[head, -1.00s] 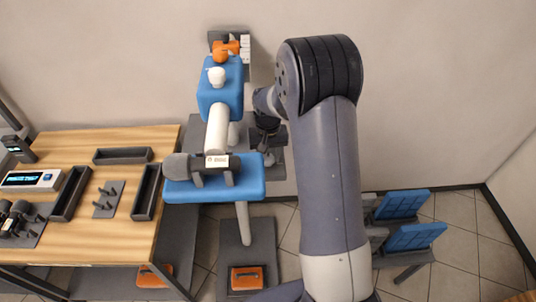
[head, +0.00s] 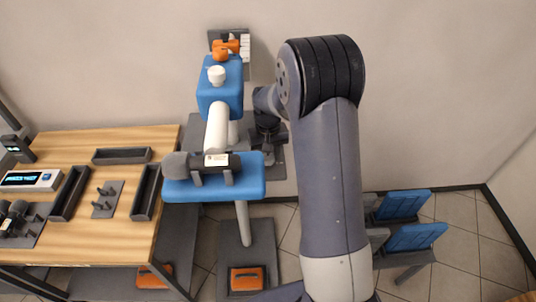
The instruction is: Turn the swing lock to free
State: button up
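A blue machine stands against the wall, with an upper blue block (head: 221,92) and a lower blue block (head: 246,181) joined by a white cylinder (head: 217,128). A white knob (head: 216,75) sits on top of the upper block. An orange part (head: 224,47) sits behind it by a grey wall plate. I cannot tell which of these parts is the swing lock, or its setting. My gripper (head: 268,157) points down to the right of the machine, apart from the blue blocks. Its fingers are small and dark, so I cannot tell whether they are open.
A wooden table (head: 130,222) with black trays (head: 122,155) stands at the left. A dark grey labelled cylinder (head: 180,166) lies on the lower blue block. An orange box (head: 247,279) is on the base below. Blue-backed seats (head: 403,205) stand at the right.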

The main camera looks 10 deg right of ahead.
aim_at(268, 156)
jog(key=o, duration=0.4)
jog(key=shift+o, duration=0.2)
notch_tip(268, 156, up, 11)
jog(key=b, duration=0.1)
jog(key=shift+f, duration=0.2)
notch_tip(268, 156, down, 10)
jog(key=shift+r+p, duration=0.1)
jog(key=shift+p, duration=0.4)
jog(key=shift+f, duration=0.45)
jog(key=shift+m+p, duration=0.35)
jog(key=shift+m, duration=0.35)
